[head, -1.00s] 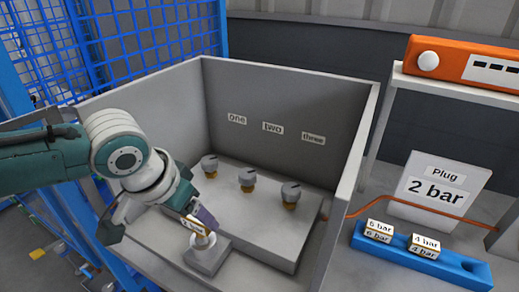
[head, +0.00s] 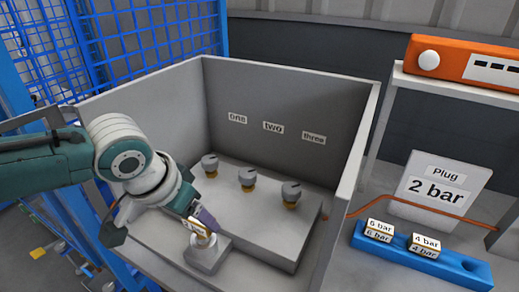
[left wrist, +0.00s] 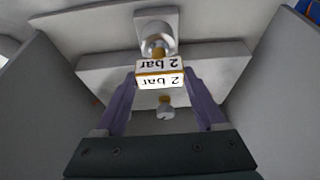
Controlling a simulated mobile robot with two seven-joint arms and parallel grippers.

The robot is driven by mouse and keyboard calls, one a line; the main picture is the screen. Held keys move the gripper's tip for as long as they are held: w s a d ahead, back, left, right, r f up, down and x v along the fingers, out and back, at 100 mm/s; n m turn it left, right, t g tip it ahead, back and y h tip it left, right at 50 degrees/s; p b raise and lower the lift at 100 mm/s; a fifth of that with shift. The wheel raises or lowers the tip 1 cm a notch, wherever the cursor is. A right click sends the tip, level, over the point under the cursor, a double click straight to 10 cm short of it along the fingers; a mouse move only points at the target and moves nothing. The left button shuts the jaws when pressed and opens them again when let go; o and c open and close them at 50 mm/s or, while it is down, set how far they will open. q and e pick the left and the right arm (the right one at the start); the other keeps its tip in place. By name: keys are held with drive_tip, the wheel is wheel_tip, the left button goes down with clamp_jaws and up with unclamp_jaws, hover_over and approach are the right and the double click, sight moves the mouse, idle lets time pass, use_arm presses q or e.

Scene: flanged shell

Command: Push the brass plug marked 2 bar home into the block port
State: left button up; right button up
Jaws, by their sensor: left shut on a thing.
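The brass plug with white labels reading 2 bar (left wrist: 160,73) is between the purple fingers of my left gripper (left wrist: 160,92), which is shut on it. In the head view the plug (head: 198,229) shows partly behind the fingers of my left gripper (head: 203,222). The small grey block (head: 207,256) stands on the enclosure floor just below. In the left wrist view the block (left wrist: 168,20) has a round port (left wrist: 158,40), with the plug's brass end at its mouth. How deep the plug sits I cannot tell. My right gripper is not in view.
A grey step behind the block bears several grey knobs (head: 247,178) under labels one, two, three. Enclosure walls (head: 350,150) stand close around. Outside right, a blue rack (head: 455,266) holds 6 bar and 4 bar plugs, before a 2 bar sign (head: 437,191).

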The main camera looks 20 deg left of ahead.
sight(193, 225)
use_arm(q)
drive_tip(key=shift+f+b, duration=1.25)
drive_tip(key=shift+f, duration=0.5)
drive_tip(key=o, duration=1.4)
drive_tip(key=shift+p+v, duration=1.45)
drive_tip(key=shift+v, duration=3.55)
